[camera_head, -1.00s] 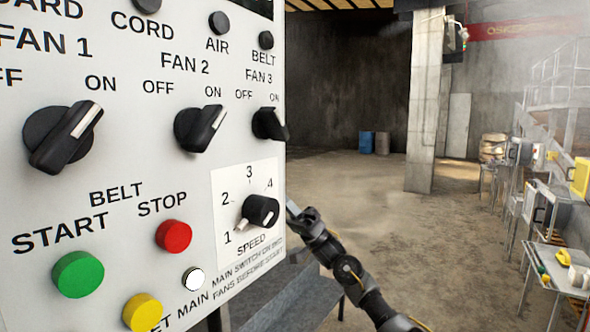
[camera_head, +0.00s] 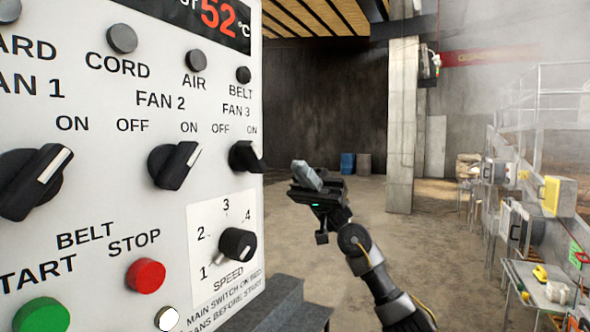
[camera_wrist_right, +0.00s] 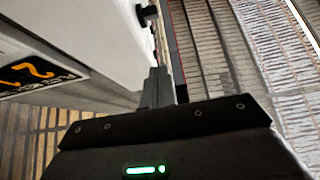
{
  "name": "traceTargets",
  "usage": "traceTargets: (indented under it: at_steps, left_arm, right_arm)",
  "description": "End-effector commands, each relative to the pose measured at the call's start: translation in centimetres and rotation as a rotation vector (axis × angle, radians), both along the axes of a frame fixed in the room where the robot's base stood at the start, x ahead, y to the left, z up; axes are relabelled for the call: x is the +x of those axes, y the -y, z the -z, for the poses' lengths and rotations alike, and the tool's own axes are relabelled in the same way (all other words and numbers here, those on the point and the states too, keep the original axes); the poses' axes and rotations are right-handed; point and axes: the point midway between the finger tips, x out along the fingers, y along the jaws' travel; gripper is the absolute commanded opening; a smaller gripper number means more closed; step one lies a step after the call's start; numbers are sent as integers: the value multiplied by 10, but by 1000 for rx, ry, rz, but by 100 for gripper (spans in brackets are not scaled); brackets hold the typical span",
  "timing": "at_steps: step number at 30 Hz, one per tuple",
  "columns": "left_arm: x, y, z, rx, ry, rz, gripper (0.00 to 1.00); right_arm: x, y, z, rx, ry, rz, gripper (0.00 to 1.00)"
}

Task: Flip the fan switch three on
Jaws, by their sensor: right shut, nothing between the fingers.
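The fan 3 switch (camera_head: 245,157) is a black rotary knob at the right edge of the white control panel (camera_head: 120,200), under the FAN 3 label between OFF and ON. I see it nearly edge-on, and its white mark does not show, so I cannot tell its setting. My right gripper (camera_head: 304,174) is shut and empty, to the right of this knob and apart from it. In the right wrist view the closed fingers (camera_wrist_right: 158,88) lie beside the panel's face, with a dark knob (camera_wrist_right: 147,14) beyond them; which knob it is I cannot tell. My left gripper is not in view.
The fan 1 (camera_head: 35,180) and fan 2 (camera_head: 174,164) knobs have their white marks toward ON. Below fan 3 is the speed dial (camera_head: 237,244); the red stop button (camera_head: 146,275) is lower left. Open floor lies right of the panel.

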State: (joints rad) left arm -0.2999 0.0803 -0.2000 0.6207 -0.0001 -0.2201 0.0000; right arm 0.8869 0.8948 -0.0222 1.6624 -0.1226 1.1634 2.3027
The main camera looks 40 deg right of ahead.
Motion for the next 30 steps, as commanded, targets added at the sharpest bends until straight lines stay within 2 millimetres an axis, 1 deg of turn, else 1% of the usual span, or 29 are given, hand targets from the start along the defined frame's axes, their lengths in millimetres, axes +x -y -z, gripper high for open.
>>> traceTargets:
  at_steps: [1,3,12,15,20,24,30]
  left_arm:
    - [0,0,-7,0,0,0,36]
    - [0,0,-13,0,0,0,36]
    - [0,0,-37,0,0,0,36]
    - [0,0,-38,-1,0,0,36]
    - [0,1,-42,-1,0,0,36]
    - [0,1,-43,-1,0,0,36]
    - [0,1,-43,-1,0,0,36]
  right_arm:
    - [-3,-7,-9,0,3,-2,0]
    - [-6,-18,-18,-1,3,-2,0]
    - [-21,-65,-54,0,3,-2,0]
    - [-22,-76,-38,0,-5,-1,0]
    - [-26,-88,-28,0,-1,0,0]
    - [-28,-92,-23,1,0,1,0]
    - [-28,-92,-22,2,1,1,0]
